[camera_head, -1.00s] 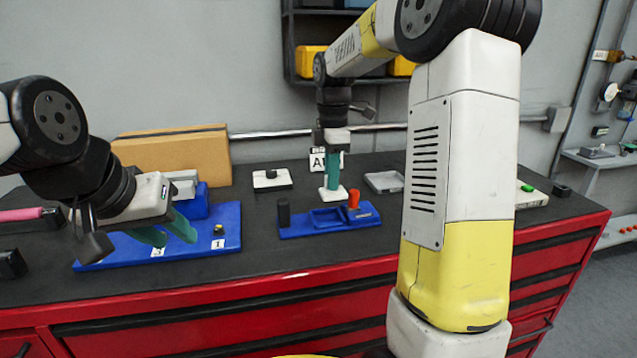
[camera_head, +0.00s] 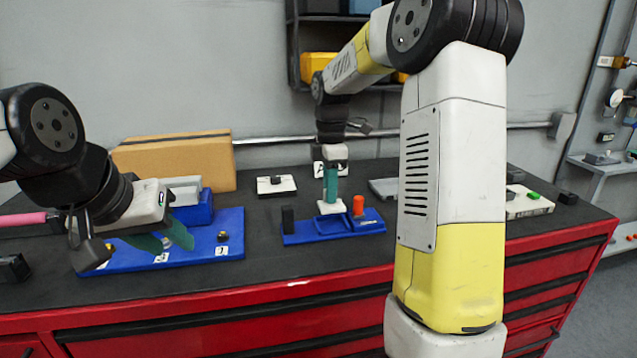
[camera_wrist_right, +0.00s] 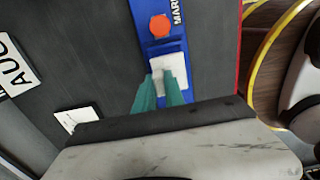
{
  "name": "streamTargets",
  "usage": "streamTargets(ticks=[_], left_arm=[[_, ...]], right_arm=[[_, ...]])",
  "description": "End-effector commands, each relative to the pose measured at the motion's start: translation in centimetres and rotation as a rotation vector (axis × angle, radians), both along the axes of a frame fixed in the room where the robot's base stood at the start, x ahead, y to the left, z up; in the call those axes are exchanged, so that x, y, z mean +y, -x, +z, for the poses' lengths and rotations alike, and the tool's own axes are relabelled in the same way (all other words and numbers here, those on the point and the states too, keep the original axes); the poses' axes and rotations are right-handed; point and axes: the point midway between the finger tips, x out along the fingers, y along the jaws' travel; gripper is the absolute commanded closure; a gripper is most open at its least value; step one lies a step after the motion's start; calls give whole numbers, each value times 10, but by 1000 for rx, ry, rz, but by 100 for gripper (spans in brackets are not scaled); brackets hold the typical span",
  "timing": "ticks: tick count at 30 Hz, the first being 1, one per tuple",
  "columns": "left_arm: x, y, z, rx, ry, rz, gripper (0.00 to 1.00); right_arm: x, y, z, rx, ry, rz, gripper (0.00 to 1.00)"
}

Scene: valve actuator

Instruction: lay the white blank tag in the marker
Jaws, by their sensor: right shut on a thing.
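The white blank tag (camera_head: 323,208) is held flat at the fingertips of my right gripper (camera_head: 330,203), over the blue marker (camera_head: 293,239). In the right wrist view the tag (camera_wrist_right: 174,69) sits between the teal fingertips (camera_wrist_right: 160,84), over the marker's recess beside the orange-red knob (camera_wrist_right: 160,26). I cannot tell whether the tag touches the recess floor. The marker has a dark post at its left end and the knob (camera_head: 358,205) at its right part. My left gripper (camera_head: 166,240) has its teal fingers apart and is empty, above the blue numbered board (camera_head: 232,245).
A cardboard box (camera_head: 180,165) stands at the back left. A white plate with a black part (camera_head: 276,186) lies behind the marker, and a grey tray (camera_head: 383,188) lies to its right. The front bench strip is clear.

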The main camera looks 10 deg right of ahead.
Motion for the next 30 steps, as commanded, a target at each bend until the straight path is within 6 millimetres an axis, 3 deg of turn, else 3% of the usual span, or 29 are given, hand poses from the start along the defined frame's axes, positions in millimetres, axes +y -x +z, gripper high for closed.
streamTargets(ticks=[12, 30], left_arm=[[0, 0, 0, 0, 0, 0, 64], [0, 0, 0, 0, 0, 0, 64]], right_arm=[[0, 0, -28, 0, 0, -1, 100], [0, 0, -30, -1, 0, -1, 100]])
